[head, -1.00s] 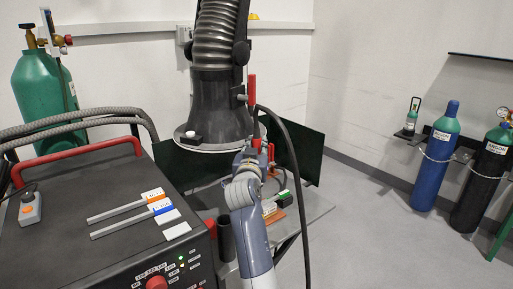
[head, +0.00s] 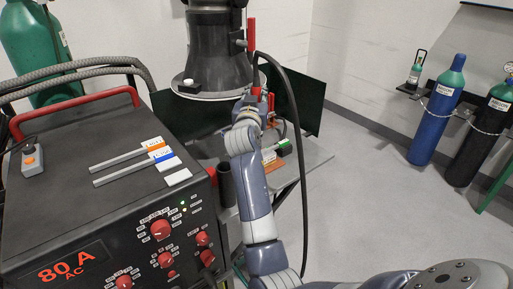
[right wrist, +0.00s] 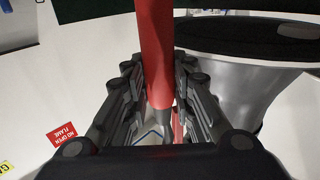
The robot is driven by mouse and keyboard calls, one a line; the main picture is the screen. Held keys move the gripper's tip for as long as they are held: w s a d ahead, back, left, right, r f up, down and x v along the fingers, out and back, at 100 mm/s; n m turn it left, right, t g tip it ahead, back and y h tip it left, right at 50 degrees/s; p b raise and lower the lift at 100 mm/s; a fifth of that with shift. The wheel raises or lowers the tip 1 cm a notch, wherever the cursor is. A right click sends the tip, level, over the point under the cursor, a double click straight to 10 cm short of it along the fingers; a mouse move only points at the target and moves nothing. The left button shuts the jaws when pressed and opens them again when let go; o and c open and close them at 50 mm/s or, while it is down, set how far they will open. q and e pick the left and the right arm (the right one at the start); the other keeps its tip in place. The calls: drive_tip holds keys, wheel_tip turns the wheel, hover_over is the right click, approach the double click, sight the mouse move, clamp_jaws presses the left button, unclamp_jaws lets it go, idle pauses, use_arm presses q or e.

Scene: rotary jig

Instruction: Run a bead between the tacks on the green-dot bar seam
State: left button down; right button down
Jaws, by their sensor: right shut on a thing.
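My right gripper (head: 256,99) is shut on a red cylindrical handle, which looks like the torch, beside the fume hood. In the right wrist view the red handle (right wrist: 155,50) stands between the closed fingers (right wrist: 160,105). On the small metal table (head: 312,158) beyond my forearm lie an orange-brown bar (head: 272,166) and a green-and-white piece (head: 284,148). The green dot, the seam and the tacks are too small to make out or are hidden behind my arm. My left gripper is not in view.
The fume hood (head: 213,55) hangs close beside my right gripper. A black cable (head: 297,130) loops down right of my arm. The welding machine (head: 105,215) fills the left front, with rods (head: 130,165) on top. Gas cylinders (head: 437,112) stand at right; floor between is free.

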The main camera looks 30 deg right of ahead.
drive_tip(key=shift+f+b, duration=0.35)
idle(0.7)
drive_tip(key=shift+r, duration=0.15)
idle(0.6)
drive_tip(key=shift+w+d+p, duration=0.15)
drive_tip(key=shift+d+p, duration=0.3)
drive_tip(key=shift+d, duration=1.3)
idle(1.2)
drive_tip(key=shift+r, duration=0.15)
drive_tip(key=shift+r+p, duration=0.5)
idle(2.6)
